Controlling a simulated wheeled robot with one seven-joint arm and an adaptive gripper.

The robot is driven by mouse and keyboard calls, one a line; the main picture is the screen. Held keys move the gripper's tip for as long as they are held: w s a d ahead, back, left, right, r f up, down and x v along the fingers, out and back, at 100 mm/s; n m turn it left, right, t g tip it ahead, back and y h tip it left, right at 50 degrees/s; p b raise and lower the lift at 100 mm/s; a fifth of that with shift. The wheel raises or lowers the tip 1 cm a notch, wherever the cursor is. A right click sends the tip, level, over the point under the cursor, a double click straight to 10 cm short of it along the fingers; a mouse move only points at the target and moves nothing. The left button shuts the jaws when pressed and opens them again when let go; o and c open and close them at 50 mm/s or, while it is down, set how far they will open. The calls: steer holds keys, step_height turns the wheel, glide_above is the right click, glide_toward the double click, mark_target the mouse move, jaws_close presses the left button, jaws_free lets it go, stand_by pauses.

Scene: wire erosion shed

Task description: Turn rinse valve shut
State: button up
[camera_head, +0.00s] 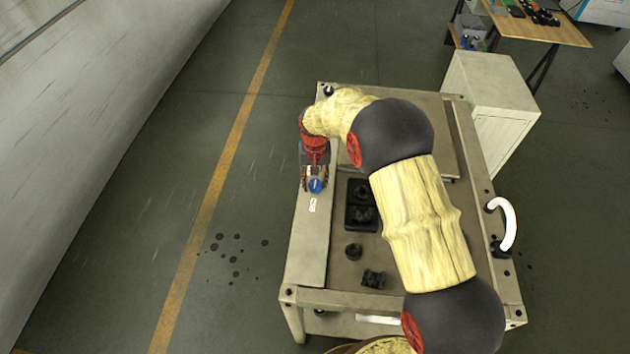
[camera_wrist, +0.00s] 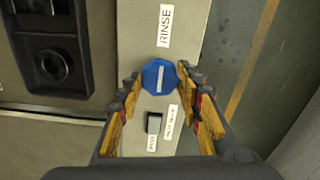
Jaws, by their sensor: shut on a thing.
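The rinse valve is a blue faceted knob (camera_wrist: 160,77) with a white bar across its face. In the wrist view the bar runs nearly lengthwise, slightly tilted, pointing roughly towards the RINSE label (camera_wrist: 165,25). My gripper (camera_wrist: 161,80) has one finger on each side of the knob and is shut on it. In the head view my gripper (camera_head: 315,180) is over the pale strip along the bench's left side, with the blue knob (camera_head: 315,186) showing at its tip. Two smaller labels (camera_wrist: 171,121) lie nearer the palm; their text is too small to read surely.
A small black block (camera_wrist: 154,122) stands between the fingers, near the small labels. A black tray (camera_head: 362,218) and two dark parts (camera_head: 373,279) sit on the bench (camera_head: 310,245). A white curved pipe (camera_head: 508,222) rises at its right edge. A white cabinet (camera_head: 490,95) stands behind.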

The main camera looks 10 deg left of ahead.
mark_target(315, 183)
steer(key=shift+r, duration=0.1)
stand_by(0.3)
steer(key=o, duration=1.2)
steer(key=shift+c, duration=0.2)
step_height(315, 183, up, 12)
